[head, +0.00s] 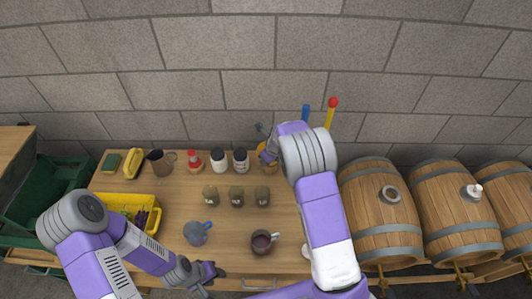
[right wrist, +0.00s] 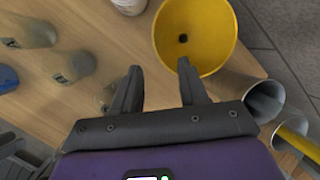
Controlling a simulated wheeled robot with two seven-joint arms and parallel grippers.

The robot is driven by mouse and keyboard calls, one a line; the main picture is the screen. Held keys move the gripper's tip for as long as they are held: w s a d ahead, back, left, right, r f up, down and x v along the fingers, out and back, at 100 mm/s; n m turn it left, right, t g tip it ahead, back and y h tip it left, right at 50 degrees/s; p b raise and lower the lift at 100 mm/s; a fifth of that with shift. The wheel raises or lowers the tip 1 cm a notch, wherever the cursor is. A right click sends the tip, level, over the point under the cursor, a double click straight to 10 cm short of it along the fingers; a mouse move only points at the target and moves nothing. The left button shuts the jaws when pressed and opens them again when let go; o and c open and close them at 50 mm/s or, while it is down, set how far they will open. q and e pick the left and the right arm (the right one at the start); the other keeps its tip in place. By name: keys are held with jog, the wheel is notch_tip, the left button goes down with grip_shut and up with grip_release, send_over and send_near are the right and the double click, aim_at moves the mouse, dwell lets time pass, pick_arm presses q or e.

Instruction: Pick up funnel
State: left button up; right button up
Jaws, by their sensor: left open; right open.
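The yellow funnel (right wrist: 208,35) shows large in the right wrist view, wide mouth facing the camera, with a dark hole inside. In the head view only a bit of it (head: 266,157) shows at the table's back right; my right arm hides the rest. My right gripper (right wrist: 158,68) is open and empty. Its right fingertip overlaps the funnel's near rim in the picture; I cannot tell if they touch. In the head view the right gripper (head: 264,137) is over the funnel. My left gripper (head: 212,273) is open and empty near the table's front edge.
Grey tubes (right wrist: 240,83) stand right of the funnel. Barrels (head: 380,215) lie on the right.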

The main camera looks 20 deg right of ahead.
jog(key=shift+w+a+r+m, duration=0.15)
jog(key=shift+w+m, duration=0.1)
jog(key=shift+w, duration=0.25)
jog(key=shift+w+a+r+m, duration=0.15)
jog(key=shift+w+m, duration=0.1)
jog(key=shift+w, duration=0.2)
jog(key=x, duration=0.6)
jog(key=shift+w+a+f, duration=0.1)
jog(key=shift+a+f, duration=0.15)
jog(key=shift+f, duration=0.1)
jog(key=shift+c, duration=0.2)
grip_shut()
